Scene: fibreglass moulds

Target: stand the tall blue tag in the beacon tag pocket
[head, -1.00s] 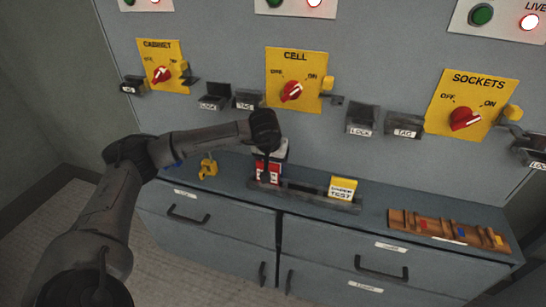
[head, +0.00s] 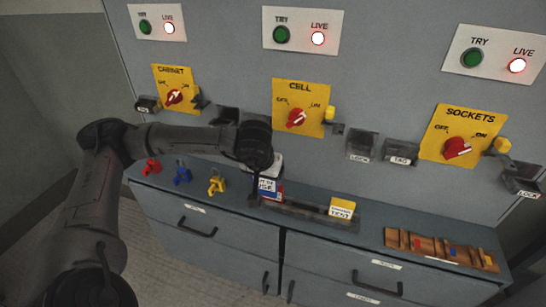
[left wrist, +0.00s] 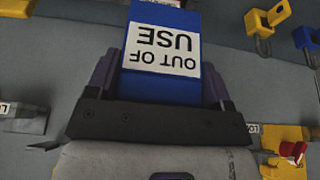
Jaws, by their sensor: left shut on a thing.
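My left gripper (head: 258,170) is shut on the blue tag (head: 267,190), above the left end of the tag rack. The tag has a white label reading "OUT OF USE". In the left wrist view the blue tag (left wrist: 170,16) sits between the two fingers of the gripper (left wrist: 160,85), its lettering upside down. The tag looks clear of the rack, but its lower end is hard to make out. No pocket marked beacon is readable. Panels read Cabinet, Cell and Sockets. A pocket labelled Tag (head: 401,152) is on the wall between Cell and Sockets. My right gripper is not in view.
The dark rack (head: 305,216) on the bench holds a yellow tag (head: 342,208) and a red tag partly hidden by the blue one. Red (head: 151,166), blue (head: 182,173) and yellow (head: 216,182) padlocks stand left. A wooden board (head: 440,249) lies right.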

